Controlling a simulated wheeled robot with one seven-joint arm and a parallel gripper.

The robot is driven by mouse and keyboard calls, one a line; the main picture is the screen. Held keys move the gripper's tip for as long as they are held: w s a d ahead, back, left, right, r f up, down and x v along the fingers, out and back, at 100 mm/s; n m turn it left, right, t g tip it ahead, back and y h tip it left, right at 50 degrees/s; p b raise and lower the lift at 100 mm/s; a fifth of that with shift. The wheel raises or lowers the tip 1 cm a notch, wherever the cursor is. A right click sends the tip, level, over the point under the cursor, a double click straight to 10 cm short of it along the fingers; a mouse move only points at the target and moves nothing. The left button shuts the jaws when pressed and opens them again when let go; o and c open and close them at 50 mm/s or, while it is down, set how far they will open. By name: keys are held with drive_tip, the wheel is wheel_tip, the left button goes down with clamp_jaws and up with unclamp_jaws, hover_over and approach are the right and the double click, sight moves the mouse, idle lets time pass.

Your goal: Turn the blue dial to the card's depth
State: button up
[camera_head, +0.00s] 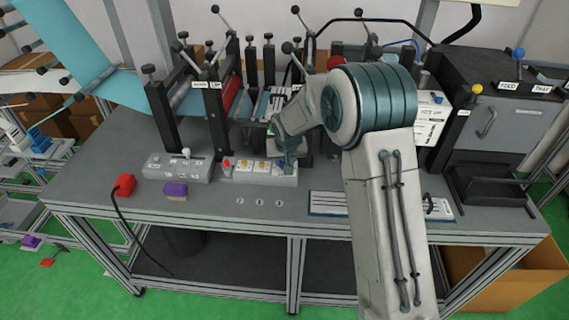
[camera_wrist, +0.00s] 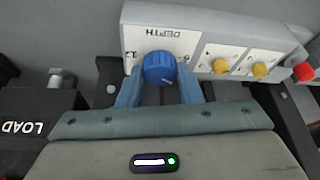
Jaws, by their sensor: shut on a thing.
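The blue dial (camera_wrist: 160,68) sits on the front of a pale control box (camera_wrist: 205,18) under the word DEPTH, which appears upside down in the wrist view. A 12 is printed at its left; the number at its right is partly hidden. A small pale mark shows on the dial's lower right. My gripper (camera_wrist: 159,82) is shut on the dial, one blue-grey finger on each side.
The box also has two yellow knobs (camera_wrist: 220,66) and a red button (camera_wrist: 303,72). A LOAD block (camera_wrist: 30,118) is close to my gripper. A red plug (camera_head: 125,185) and a purple-topped brush (camera_head: 175,191) lie on the bench. The bench's front strip is mostly clear.

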drive_tip(key=n, duration=0.1)
drive_tip(key=n+y, duration=0.1)
drive_tip(key=n, duration=0.1)
drive_tip(key=shift+w+d+n+g, duration=0.1)
drive_tip(key=shift+d+n+g, duration=0.05)
drive_tip(key=shift+n+g, duration=0.15)
drive_tip(key=shift+n+g+y, duration=0.3)
drive_tip(key=shift+n+y, duration=0.3)
drive_tip(key=shift+n, duration=0.8)
drive_tip(key=o, duration=1)
drive_tip(key=b+v, duration=0.1)
drive_tip(key=v, duration=1.2)
drive_tip(key=shift+d+r, duration=0.1)
drive_tip(key=shift+r, duration=0.3)
